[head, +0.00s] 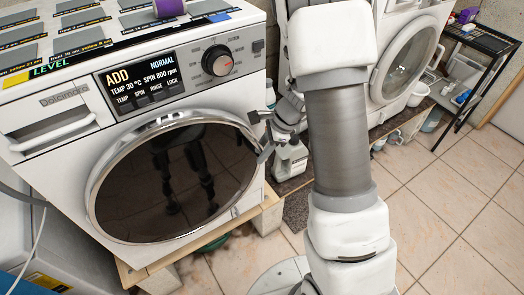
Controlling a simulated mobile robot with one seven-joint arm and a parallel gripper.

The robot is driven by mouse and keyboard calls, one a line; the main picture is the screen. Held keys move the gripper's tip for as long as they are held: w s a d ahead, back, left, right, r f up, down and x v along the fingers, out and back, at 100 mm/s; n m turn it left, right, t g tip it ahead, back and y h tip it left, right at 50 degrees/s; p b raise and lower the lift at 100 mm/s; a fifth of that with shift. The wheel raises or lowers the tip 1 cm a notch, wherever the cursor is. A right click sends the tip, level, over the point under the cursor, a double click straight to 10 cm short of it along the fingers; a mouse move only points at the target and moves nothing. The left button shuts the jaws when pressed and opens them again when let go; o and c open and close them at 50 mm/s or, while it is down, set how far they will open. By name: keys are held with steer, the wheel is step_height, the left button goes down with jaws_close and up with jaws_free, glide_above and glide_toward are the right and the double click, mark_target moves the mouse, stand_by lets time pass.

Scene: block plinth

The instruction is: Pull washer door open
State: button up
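The washer (60,100) is white and stands at the left, with a lit display and a round knob. Its door (165,185) is a dark round glass with a shiny chrome rim, and it looks shut. My gripper (257,135) is at the right edge of the door rim. Its two dark fingers are apart, one above the other. I cannot tell whether they touch the rim. My arm covers the floor and the space right of the washer.
A second white front-loader (405,60) stands behind my arm. A black rack (480,40) is at the far right. A white bottle (290,158) stands behind my gripper. Tiled floor (450,220) at the right is clear.

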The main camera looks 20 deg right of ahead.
jaws_close()
stand_by(1.3)
